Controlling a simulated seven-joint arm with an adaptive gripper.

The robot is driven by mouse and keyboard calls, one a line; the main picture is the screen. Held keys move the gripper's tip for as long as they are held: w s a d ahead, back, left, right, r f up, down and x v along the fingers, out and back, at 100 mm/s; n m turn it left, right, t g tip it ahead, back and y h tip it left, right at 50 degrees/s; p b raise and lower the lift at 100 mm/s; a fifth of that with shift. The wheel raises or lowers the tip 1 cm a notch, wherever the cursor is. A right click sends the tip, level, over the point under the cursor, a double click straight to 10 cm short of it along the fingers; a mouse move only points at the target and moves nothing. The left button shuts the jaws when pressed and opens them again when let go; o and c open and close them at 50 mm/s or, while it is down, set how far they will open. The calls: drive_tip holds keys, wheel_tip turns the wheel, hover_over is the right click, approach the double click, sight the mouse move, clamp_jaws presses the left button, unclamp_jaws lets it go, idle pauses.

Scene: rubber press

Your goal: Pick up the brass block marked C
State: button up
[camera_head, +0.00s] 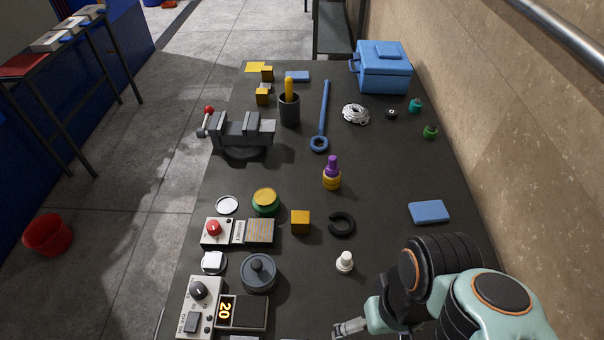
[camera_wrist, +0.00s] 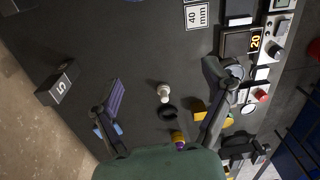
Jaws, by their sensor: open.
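A brass-coloured block (camera_head: 300,222) sits on the dark bench, left of a black open ring. Two more brass-coloured blocks (camera_head: 262,96) (camera_head: 267,73) stand at the far left. I cannot read a letter on any of them, so I cannot tell which is C. My gripper (camera_head: 350,328) is at the near edge of the head view, nearer than the blocks and apart from them. In the wrist view my gripper (camera_wrist: 162,82) has its fingers spread wide with nothing held. A brass-coloured block (camera_wrist: 199,107) shows there beside the right finger, partly hidden by it.
A white knob-like piece (camera_head: 345,261) and the black ring (camera_head: 342,224) stand near the close block. A grey lidded pot (camera_head: 258,274), a red-button box (camera_head: 216,232) and a purple-and-yellow piece (camera_head: 332,174) surround it. A blue slab (camera_head: 429,212) lies right.

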drive_tip(key=w+r+m+t, duration=0.2)
drive_tip(key=w+r+t, duration=0.35)
drive_tip(key=w, duration=0.95)
drive_tip(key=g, duration=0.4)
hover_over(300, 217)
drive_tip(key=w+d, duration=0.2)
drive_tip(key=w, duration=0.1)
wheel_tip(300, 217, down, 15)
drive_tip(key=shift+n+g+h, duration=0.4)
drive_tip(key=shift+g, duration=0.25)
drive_tip(key=s+f, duration=0.1)
drive_tip(key=f, duration=0.2)
drive_tip(key=s+a+f, duration=0.1)
drive_tip(key=f, duration=0.2)
drive_tip(key=s+a+f, duration=0.1)
drive_tip(key=f, duration=0.2)
drive_tip(key=shift+f, duration=0.2)
wheel_tip(300, 217, down, 6)
drive_tip(key=shift+r, duration=0.15)
drive_tip(key=c, duration=1.3)
drive_tip(key=shift+r, duration=0.1)
